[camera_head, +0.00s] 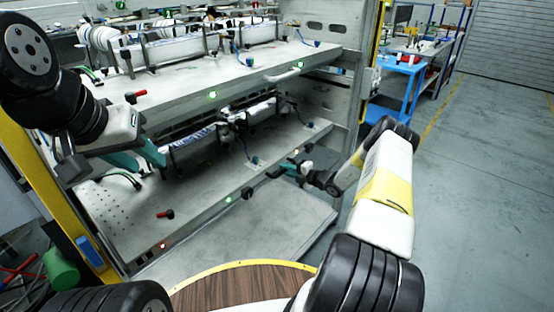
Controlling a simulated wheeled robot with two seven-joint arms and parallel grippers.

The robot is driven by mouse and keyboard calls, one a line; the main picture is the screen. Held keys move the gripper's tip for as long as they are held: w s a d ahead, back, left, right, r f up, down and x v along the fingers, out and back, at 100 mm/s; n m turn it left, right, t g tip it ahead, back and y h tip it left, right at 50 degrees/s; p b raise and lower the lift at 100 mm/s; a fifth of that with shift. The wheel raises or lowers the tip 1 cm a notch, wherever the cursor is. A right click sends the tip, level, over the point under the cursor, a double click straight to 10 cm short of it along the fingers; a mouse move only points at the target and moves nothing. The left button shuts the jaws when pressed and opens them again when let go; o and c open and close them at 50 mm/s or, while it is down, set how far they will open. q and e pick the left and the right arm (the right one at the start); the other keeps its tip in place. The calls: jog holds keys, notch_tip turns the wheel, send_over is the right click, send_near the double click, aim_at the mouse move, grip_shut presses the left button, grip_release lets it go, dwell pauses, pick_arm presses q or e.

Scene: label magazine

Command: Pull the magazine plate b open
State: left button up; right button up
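A metal magazine holds an upper plate (190,82) and a lower plate (125,215), both with lights along their front edges. No letter is readable, so I cannot tell which one is plate b. The upper plate has a pale handle (283,75) on its front edge. My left gripper (150,153), with teal fingers, is over the left part of the lower plate, below the upper plate's front edge; its opening is unclear. My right gripper (284,169) is at the right part of the lower plate's front edge; its fingertips are too small to tell whether they grip anything.
Red-handled levers (165,214) stand at the plates' left front corners. Rolls and rods (175,48) lie on the upper plate. A bare bottom shelf (285,225) lies below. A blue cart (402,70) stands behind right. The floor (480,190) at the right is clear.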

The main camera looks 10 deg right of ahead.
grip_shut()
jog(key=shift+s+f, duration=0.1)
dwell(1.1)
